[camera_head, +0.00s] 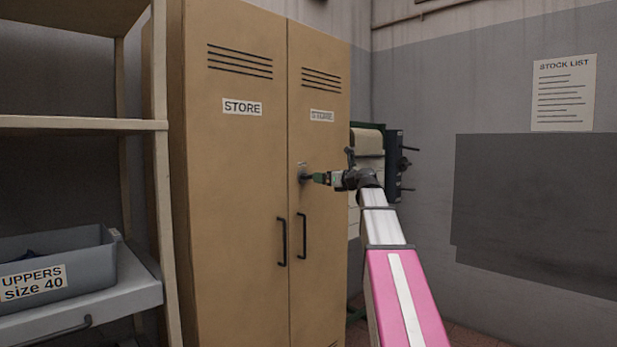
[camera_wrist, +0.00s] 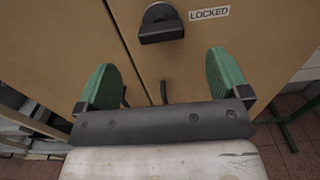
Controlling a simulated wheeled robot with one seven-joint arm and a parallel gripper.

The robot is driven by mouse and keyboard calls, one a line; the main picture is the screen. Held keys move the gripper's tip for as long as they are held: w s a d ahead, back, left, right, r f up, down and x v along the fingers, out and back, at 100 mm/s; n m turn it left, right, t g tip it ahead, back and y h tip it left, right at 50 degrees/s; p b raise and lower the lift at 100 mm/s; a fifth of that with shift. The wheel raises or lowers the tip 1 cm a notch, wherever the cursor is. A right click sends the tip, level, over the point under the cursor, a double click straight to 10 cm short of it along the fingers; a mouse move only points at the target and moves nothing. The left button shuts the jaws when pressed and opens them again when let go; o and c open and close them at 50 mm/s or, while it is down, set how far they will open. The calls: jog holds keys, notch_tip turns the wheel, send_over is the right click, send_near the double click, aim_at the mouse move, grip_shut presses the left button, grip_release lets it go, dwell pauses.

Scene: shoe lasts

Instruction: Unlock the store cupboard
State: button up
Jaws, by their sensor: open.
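The store cupboard (camera_head: 235,190) is tan with two doors, each with a STORE label and a dark bar handle; both doors look shut. In the wrist view a dark lock knob (camera_wrist: 161,24) sits on a door (camera_wrist: 265,45), with a white LOCKED label (camera_wrist: 209,13) to its right. My gripper (camera_head: 312,178) reaches to the right door at lock height. In the wrist view my gripper (camera_wrist: 165,75) is open and empty, its green fingers spread on either side below the knob. I cannot tell whether the fingers touch the door.
A shelf rack (camera_head: 85,124) stands left of the cupboard, with a grey bin (camera_head: 85,262) labelled UPPERS size 40. A green-framed machine (camera_head: 393,165) stands right of the cupboard, behind my arm. A stock list (camera_head: 563,93) hangs on the right wall.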

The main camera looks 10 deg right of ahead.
aim_at(308, 177)
jog(key=x, duration=0.9)
jog(key=shift+w+a, duration=0.15)
jog(key=shift+w, duration=0.05)
jog(key=c, duration=0.9)
